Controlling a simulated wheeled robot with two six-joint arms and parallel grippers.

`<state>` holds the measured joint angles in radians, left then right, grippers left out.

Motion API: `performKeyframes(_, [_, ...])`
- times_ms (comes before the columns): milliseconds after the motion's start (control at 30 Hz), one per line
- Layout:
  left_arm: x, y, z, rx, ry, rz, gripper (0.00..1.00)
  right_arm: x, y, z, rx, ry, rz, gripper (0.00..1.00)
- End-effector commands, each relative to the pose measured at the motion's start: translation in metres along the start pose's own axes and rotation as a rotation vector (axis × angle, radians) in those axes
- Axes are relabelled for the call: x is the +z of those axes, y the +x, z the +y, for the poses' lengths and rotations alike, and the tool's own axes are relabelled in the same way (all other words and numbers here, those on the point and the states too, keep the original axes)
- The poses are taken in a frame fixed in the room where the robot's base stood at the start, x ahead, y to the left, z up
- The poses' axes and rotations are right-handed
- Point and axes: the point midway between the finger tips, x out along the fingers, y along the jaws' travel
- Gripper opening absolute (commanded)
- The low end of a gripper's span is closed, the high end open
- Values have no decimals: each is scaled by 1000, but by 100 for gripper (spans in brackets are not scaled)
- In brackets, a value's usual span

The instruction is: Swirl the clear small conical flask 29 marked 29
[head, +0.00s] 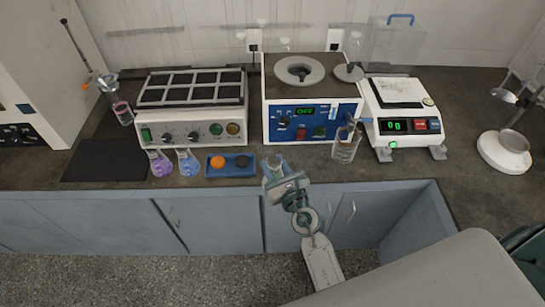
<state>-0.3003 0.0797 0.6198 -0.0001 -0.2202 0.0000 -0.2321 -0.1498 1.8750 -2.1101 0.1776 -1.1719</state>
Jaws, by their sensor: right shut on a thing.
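My right gripper (274,165) reaches in from the lower middle to just in front of the bench edge, below the blue shaker. It is shut on a small clear thing between its fingertips, which I take to be the clear small conical flask 29. The glass hardly shows against the dark bench, and its mark cannot be read. I cannot tell whether it touches the bench or is held clear of it. My left gripper is not in view.
A purple flask (159,164), a blue flask (188,163) and a blue tray (245,171) stand left of the gripper. A glass beaker (345,148) stands right. Behind are a block heater (190,122), the blue shaker (308,138) and a balance (400,142). A dark mat (100,162) lies left.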

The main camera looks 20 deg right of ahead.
Motion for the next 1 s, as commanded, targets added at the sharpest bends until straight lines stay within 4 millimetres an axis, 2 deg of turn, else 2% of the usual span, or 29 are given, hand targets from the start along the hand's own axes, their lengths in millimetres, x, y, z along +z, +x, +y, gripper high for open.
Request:
performKeyframes(200, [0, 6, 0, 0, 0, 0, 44, 1, -19, 6, -1, 2, 0, 0])
performKeyframes(533, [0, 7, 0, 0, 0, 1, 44, 6, -35, 11, 0, 0, 0, 0])
performKeyframes(1000, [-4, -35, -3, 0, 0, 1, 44, 49, -39, 12, 0, 0, -1, 0])
